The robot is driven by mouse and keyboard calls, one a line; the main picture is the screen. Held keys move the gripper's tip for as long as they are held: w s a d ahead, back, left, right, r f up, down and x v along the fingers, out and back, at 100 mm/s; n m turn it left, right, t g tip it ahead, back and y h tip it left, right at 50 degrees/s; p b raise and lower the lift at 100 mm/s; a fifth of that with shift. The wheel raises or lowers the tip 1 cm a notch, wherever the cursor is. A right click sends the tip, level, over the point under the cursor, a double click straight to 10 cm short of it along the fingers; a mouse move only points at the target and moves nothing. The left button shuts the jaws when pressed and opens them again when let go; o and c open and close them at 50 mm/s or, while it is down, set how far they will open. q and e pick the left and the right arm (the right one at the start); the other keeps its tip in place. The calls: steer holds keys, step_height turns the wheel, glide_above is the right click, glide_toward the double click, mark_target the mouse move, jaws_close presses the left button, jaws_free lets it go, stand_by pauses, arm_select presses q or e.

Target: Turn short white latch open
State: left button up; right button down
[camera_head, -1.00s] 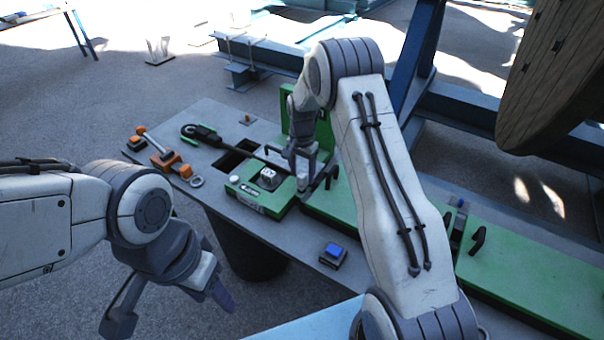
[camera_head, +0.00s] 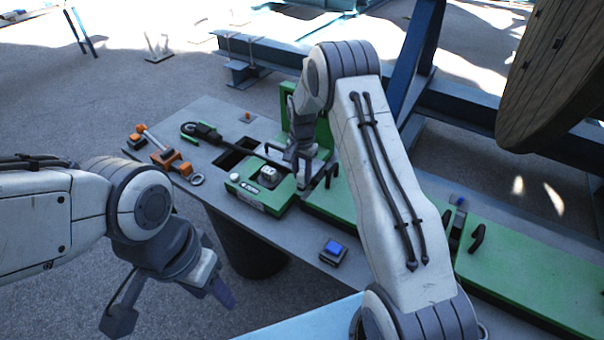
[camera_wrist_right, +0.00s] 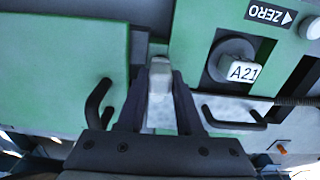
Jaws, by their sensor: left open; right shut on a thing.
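The short white latch (camera_wrist_right: 160,78) shows in the right wrist view, standing between the fingers of my right gripper (camera_wrist_right: 158,100). The gripper is shut on it. In the head view my right gripper (camera_head: 304,178) is low over the green fixture (camera_head: 262,200), beside the white block marked A21 (camera_head: 270,175). The latch is hidden there by the fingers. The A21 block also shows in the right wrist view (camera_wrist_right: 240,71). My left gripper (camera_head: 172,303) is open and empty, off the near left side of the grey table.
Black handles (camera_wrist_right: 97,103) (camera_wrist_right: 234,118) flank my right gripper. A black and green tool (camera_head: 205,132) and orange clamps (camera_head: 165,157) lie on the table's left part. A blue-topped button box (camera_head: 333,252) sits at the near edge. A large wooden reel (camera_head: 560,80) stands at upper right.

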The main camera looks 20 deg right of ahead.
steer(key=n, duration=0.4)
steer(key=n+b, duration=0.1)
steer(key=n, duration=0.3)
steer(key=shift+n, duration=0.4)
steer(key=n, duration=0.4)
steer(key=shift+n, duration=2.3)
steer(key=c, duration=0.6)
jaws_free()
steer(key=shift+o, duration=0.2)
